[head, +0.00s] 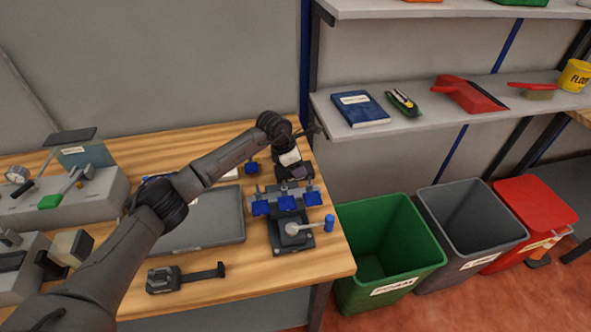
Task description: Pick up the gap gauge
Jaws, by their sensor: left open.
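A black hand tool (185,278) with a blocky end and a long thin bar lies flat near the front edge of the wooden bench. It may be the gap gauge, but I cannot tell for sure. My left arm reaches over the bench from the lower left. My left gripper (296,171) points down at the right back of the bench, just behind a fixture with blue blocks (286,203). It is open, well away from the black tool. What lies beneath its fingers is hidden or too small to tell. My right gripper is out of view.
A grey flat tray (205,225) lies mid-bench, partly behind my arm. Grey devices (60,200) stand at the left. Green (385,250), grey (470,225) and red (530,215) bins stand right of the bench. A shelf (430,122) hangs above them.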

